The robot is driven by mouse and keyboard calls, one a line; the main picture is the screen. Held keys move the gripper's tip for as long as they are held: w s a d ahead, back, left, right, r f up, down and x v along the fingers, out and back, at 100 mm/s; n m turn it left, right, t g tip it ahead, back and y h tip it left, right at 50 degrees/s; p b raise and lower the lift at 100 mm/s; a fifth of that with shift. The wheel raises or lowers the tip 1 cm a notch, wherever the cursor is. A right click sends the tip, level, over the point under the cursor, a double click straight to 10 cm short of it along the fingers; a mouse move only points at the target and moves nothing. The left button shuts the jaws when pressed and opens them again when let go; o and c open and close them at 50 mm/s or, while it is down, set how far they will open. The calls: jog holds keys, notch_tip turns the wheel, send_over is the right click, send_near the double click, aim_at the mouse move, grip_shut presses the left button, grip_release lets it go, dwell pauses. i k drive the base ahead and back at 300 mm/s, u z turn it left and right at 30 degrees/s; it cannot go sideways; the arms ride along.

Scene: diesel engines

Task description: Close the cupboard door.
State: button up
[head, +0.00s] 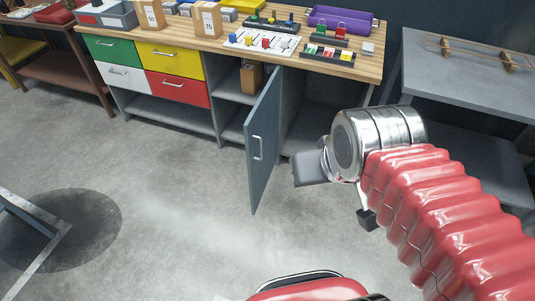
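The cupboard door (262,142) is a blue-grey panel with a silver vertical handle (257,147). It stands wide open, swung out from the workbench toward me, hinged at its left side. The dark inside of the cupboard (313,115) shows to its right. My gripper (311,167) is at the end of my red-sleeved arm, to the right of the door and apart from it in the picture. A dark grey finger part points left toward the door. The wrist hides much of the gripper, so I cannot tell whether it is open or shut.
The workbench (230,48) has coloured drawers at left and boxes, trays and switch parts on top. Open shelves hold a cardboard box (251,76). A grey table (460,85) stands at right. A metal frame (38,240) is at lower left. The floor before the door is clear.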

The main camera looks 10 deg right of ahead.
aim_at(261, 127)
jog(key=i, duration=1)
jog(key=u, duration=0.25)
jog(key=k, duration=0.7)
jog(key=u, duration=0.6)
jog(key=k, duration=0.65)
jog(key=u, duration=0.05)
jog(key=i, duration=1.65)
jog(key=z, duration=0.15)
